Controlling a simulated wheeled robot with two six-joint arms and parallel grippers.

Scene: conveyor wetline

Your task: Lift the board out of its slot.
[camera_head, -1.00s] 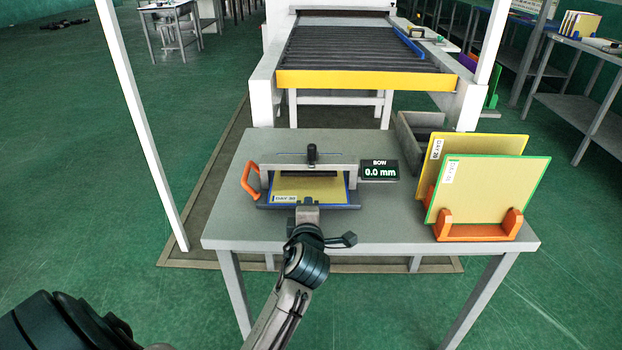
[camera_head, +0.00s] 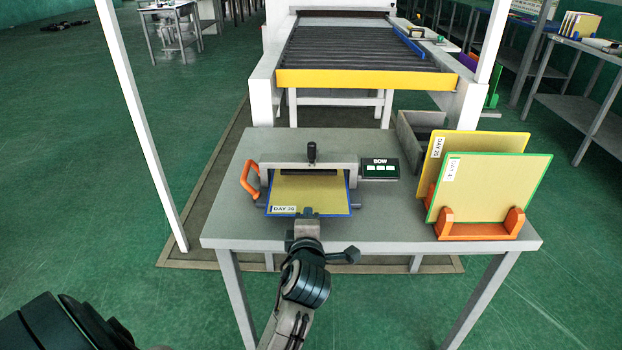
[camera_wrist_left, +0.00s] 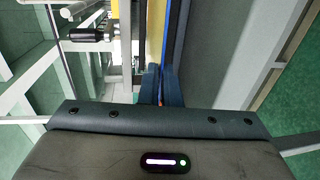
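The yellow board (camera_head: 312,190) with a blue edge and a "DAY 30" label lies flat in the slot of the grey gauge (camera_head: 342,170) on the table. Its front part sticks out towards me and its back end is under the gauge's bar. My left gripper (camera_head: 307,220) is at the board's front edge. In the left wrist view the fingers (camera_wrist_left: 161,88) are close together around the edge of the board (camera_wrist_left: 155,30), which runs away from them. My right gripper is not in view.
The gauge has an orange handle (camera_head: 250,179), a black knob (camera_head: 312,153) and a "BOW" display (camera_head: 379,169) showing dashes. Two yellow boards, a green-edged one (camera_head: 490,190) in front, stand in an orange rack (camera_head: 478,230). A grey bin (camera_head: 408,140) is behind. The table's front middle (camera_head: 385,225) is clear.

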